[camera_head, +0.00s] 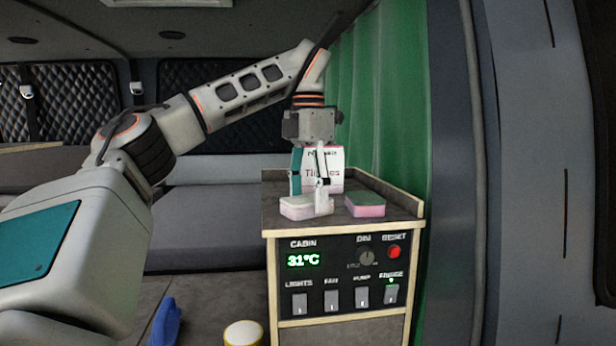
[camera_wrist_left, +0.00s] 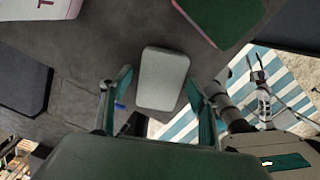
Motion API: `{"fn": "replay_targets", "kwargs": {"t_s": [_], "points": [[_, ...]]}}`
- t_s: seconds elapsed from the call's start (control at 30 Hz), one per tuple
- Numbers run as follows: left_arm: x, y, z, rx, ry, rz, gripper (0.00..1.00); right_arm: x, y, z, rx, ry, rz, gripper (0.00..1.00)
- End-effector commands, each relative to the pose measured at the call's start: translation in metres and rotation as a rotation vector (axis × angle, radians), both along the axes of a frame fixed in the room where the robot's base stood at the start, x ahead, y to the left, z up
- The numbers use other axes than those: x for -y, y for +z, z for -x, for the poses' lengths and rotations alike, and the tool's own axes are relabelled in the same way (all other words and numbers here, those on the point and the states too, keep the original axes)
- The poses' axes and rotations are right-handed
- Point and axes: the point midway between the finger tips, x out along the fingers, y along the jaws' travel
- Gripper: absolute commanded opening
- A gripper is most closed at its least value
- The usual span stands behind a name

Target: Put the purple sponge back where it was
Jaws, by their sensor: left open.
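A pale sponge (camera_head: 297,208) with a whitish top and faint pinkish side lies on the dark top of the cabinet (camera_head: 275,222), near its front left corner. In the left wrist view this pale block (camera_wrist_left: 162,78) lies between and ahead of the fingertips. My left gripper (camera_head: 309,186) points down over it, open, with its fingers apart. A second sponge (camera_head: 365,204), green on top and pink below, lies to the right; it also shows in the wrist view (camera_wrist_left: 222,14). Neither sponge looks clearly purple. My right gripper (camera_wrist_left: 262,75) shows small in the wrist view, its opening unclear.
A tissue box (camera_head: 328,162) stands behind the gripper. A raised wooden edge (camera_head: 395,194) borders the cabinet top's right side, next to a green curtain (camera_head: 385,100). The cabinet front has a switch panel (camera_head: 342,272). A white-and-yellow cylinder (camera_head: 243,333) stands lower left.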

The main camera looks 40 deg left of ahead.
Motion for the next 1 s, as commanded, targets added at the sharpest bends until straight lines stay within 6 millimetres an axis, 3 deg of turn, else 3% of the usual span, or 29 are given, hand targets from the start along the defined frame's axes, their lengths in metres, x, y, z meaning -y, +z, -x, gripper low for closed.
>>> {"fn": "replay_targets", "kwargs": {"t_s": [0.57, 1.0], "points": [[0.0, 0.094, -0.001, 0.007, 0.005, -0.005, 0.61, -0.002, 0.0, 0.0, -0.001, -0.005, -0.006, 0.4], [0.0, 0.116, -0.001, 0.001, 0.001, -0.002, 0.61, -0.004, 0.0, 0.0, -0.001, -0.009, -0.011, 0.4]]}}
